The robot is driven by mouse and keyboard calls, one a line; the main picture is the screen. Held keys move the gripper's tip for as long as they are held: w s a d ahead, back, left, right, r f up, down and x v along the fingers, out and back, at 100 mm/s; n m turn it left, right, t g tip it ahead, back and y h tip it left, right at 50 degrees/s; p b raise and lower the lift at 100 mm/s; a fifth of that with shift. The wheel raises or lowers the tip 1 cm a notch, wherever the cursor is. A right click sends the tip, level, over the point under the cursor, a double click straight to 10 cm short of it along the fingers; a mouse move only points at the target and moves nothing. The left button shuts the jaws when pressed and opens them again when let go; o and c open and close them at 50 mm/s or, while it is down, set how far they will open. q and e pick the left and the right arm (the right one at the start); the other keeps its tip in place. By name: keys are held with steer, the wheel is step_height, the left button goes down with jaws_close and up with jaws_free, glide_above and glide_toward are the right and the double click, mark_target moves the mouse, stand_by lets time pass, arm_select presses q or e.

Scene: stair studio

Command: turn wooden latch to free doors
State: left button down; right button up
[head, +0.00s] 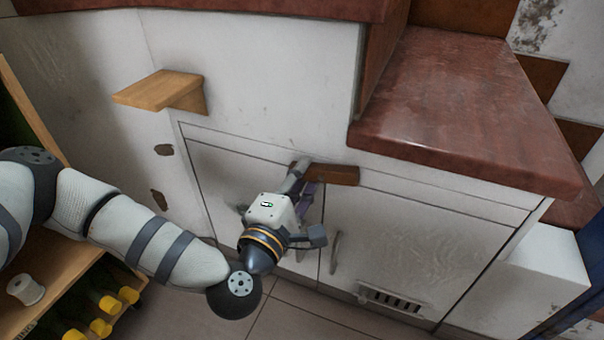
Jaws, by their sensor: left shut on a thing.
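The wooden latch (342,175) is a short dark brown bar lying roughly level across the top of the gap between two white cabinet doors. The left door (226,180) and right door (420,235) are both closed. My left gripper (305,178) is at the latch's left part and is shut on it; its fingers hide some of that end. A metal handle (335,252) shows on the right door. The handle area of the left door is mostly behind my gripper. My right gripper is not in view.
A red-brown stair tread (450,110) juts out above the right door. A small wooden wall shelf (162,90) is at upper left. A wooden rack (60,290) with yellow-capped bottles and a white spool (26,289) stands at lower left. Tiled floor (290,318) is clear below.

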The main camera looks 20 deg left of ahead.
arm_select(q)
steer(key=m+p, duration=0.2)
steer(key=shift+r+m+p, duration=0.3)
steer(key=shift+r+p, duration=0.05)
steer(key=shift+r, duration=0.05)
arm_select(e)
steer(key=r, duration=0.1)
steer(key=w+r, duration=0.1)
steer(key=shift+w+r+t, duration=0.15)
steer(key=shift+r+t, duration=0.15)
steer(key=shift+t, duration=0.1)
arm_select(q)
steer(key=c, duration=1.4)
jaws_free()
steer(key=shift+o, duration=0.2)
steer(key=s, duration=1.2)
steer(key=shift+a, duration=0.25)
